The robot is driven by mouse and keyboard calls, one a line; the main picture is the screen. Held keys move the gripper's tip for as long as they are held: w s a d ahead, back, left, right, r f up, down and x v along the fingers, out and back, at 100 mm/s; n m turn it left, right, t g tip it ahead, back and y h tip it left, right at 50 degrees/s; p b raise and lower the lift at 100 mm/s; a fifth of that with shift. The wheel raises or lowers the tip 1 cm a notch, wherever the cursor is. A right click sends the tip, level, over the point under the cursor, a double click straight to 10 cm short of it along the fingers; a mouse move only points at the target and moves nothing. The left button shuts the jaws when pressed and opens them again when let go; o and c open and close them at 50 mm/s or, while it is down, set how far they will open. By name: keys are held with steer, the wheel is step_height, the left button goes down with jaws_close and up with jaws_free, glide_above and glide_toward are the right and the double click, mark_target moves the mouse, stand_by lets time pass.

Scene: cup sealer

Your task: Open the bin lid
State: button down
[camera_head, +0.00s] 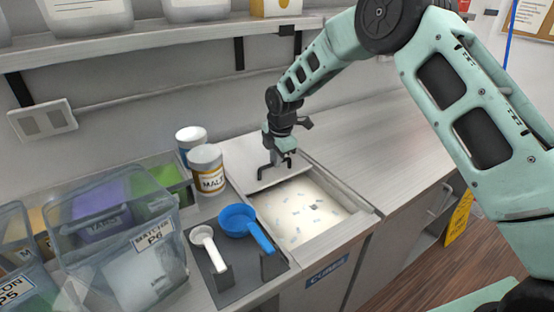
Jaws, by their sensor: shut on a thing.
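The bin (335,235) is set into the counter, with a pale rim and pale bits lying inside it. Its flat grey lid (240,150) is at the back of the opening, and the front part of the bin is uncovered. My gripper (277,163) is at the lid's front edge, pointing down, shut on the dark lid handle (263,173). The gripper hides part of the handle and of the lid behind it.
A white scoop (204,238) and a blue scoop (240,220) rest on a dark stand left of the bin. A MALT jar (208,170) and another jar stand close to the lid's left. Clear containers (130,240) fill the left. A shelf hangs above. The counter to the right is clear.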

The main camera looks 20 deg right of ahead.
steer(key=c, duration=1.5)
jaws_free()
steer(key=shift+o, duration=0.2)
steer(key=shift+r, duration=0.15)
steer(key=s+d+r+b, duration=0.1)
steer(key=s+r+b, duration=0.2)
steer(key=r, duration=1.4)
steer(key=shift+s+b, duration=0.15)
steer(key=shift+b, duration=0.3)
steer(key=s+a+f+m+g, duration=0.1)
steer(key=s+a+m, duration=0.25)
steer(key=s, duration=0.75)
steer(key=s+a+f+m, duration=0.1)
steer(key=s+a+m, duration=0.3)
steer(key=s, duration=0.7)
steer(key=s+d+f+m, duration=0.1)
steer(key=s+f+m, duration=0.1)
steer(key=s, duration=0.7)
steer(key=s+d+f+m+g, duration=0.1)
steer(key=s+d+f+m, duration=0.1)
steer(key=s, duration=0.8)
steer(key=shift+f+m, duration=0.6)
steer(key=shift+m, duration=0.55)
